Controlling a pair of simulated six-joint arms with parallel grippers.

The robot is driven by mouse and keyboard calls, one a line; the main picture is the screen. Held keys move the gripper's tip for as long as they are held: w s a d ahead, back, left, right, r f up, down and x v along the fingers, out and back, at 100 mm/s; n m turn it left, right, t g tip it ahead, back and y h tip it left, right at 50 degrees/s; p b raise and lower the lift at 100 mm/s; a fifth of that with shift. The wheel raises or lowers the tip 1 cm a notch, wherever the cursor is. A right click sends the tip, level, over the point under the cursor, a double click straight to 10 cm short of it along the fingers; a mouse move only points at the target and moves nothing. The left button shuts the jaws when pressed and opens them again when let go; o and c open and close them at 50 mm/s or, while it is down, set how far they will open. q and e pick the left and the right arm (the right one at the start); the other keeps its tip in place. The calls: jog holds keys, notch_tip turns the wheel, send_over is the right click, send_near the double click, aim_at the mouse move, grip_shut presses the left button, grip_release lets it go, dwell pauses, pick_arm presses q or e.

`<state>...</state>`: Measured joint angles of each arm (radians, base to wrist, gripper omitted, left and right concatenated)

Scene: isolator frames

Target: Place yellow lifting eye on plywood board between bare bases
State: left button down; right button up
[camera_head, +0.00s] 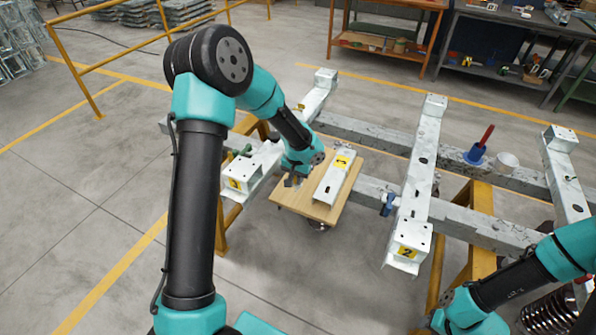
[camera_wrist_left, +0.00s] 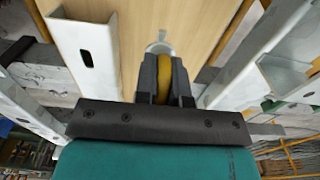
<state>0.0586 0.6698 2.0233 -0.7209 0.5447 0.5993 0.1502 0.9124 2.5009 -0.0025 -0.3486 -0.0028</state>
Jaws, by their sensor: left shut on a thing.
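My left gripper (camera_head: 292,181) points down over the left part of the plywood board (camera_head: 291,204). A pale metal piece (camera_wrist_left: 159,46) shows just beyond the fingertips, against the board. I cannot tell whether the eye touches the board. On the board, right of the gripper, lies a white slotted base (camera_head: 331,187) with a yellow label. Another white base (camera_head: 240,176) is left of the board. My right gripper is not in view.
Grey beams (camera_head: 480,228) on yellow trestles carry more white bases, one labelled 2 (camera_head: 418,190) and one at far right (camera_head: 565,176). My right arm occupies the lower right.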

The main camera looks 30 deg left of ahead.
pick_arm(q)
jog(key=w+a, duration=0.1)
jog(key=w, duration=0.1)
jog(key=w+a, duration=0.1)
jog(key=w, duration=0.1)
jog(key=w+a, duration=0.1)
jog(key=w, duration=0.1)
jog(key=shift+a+f, duration=0.1)
jog(key=shift+f, duration=0.25)
jog(key=shift+w+a, duration=0.1)
jog(key=shift+w, duration=0.1)
jog(key=shift+w+a+f, duration=0.1)
jog(key=shift+f, duration=1.65)
jog(key=shift+f, duration=0.2)
jog(key=c, duration=1.2)
grip_release()
jog(key=shift+r, duration=0.15)
